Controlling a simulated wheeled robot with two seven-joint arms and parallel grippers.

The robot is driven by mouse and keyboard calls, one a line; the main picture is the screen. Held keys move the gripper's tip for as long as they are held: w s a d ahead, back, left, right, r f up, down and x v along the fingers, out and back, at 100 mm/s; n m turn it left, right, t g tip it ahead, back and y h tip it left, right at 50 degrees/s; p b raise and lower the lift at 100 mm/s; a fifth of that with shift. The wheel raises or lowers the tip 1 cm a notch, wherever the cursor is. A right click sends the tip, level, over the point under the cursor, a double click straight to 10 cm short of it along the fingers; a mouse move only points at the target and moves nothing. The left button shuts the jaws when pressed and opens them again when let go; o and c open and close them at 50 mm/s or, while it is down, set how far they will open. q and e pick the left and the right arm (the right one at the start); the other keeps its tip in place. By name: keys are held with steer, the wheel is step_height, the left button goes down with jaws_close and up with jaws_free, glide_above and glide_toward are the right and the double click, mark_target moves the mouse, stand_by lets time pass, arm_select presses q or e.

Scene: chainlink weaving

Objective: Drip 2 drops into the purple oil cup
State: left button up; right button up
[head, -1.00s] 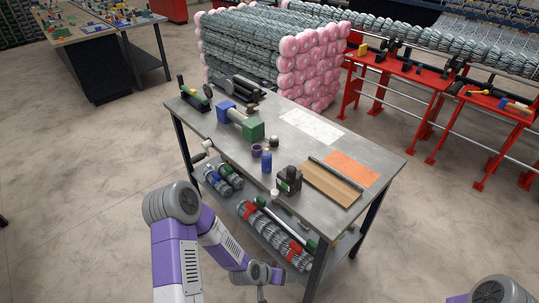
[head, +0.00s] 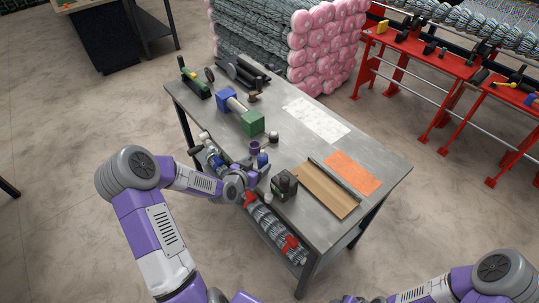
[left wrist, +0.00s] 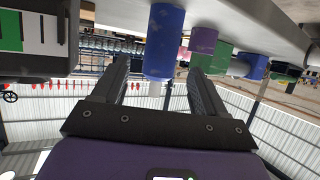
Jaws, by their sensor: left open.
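The small purple cup (head: 254,147) stands on the grey bench near its front left edge. The blue bottle (head: 262,160) stands upright just in front of it. My left gripper (left wrist: 157,85) is open and empty, at the bench's front edge. In the left wrist view the scene is inverted; the blue bottle (left wrist: 163,42) appears between the finger lines, beyond the fingertips, with no clear contact. The purple cup (left wrist: 203,40) shows behind it. My right arm lies along the bottom edge of the head view; its end (head: 352,299) is cut off and its fingers cannot be made out.
A green block (head: 252,122) and blue block (head: 227,99) lie further back. A brown tray (head: 326,189) and orange sheet (head: 352,172) lie right.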

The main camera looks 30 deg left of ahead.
mark_target(265, 159)
arm_select(q)
steer(key=shift+f+x, duration=0.15)
steer(key=shift+x, duration=1.55)
steer(key=shift+f+x, duration=0.15)
steer(key=shift+x, duration=1.55)
steer(key=shift+s, duration=0.15)
steer(key=shift+c, duration=0.4)
steer(key=c, duration=1)
steer(key=shift+r, duration=0.15)
steer(key=shift+c, duration=0.2)
step_height(265, 159, up, 10)
steer(key=shift+f+p, duration=0.1)
steer(key=shift+p, duration=0.2)
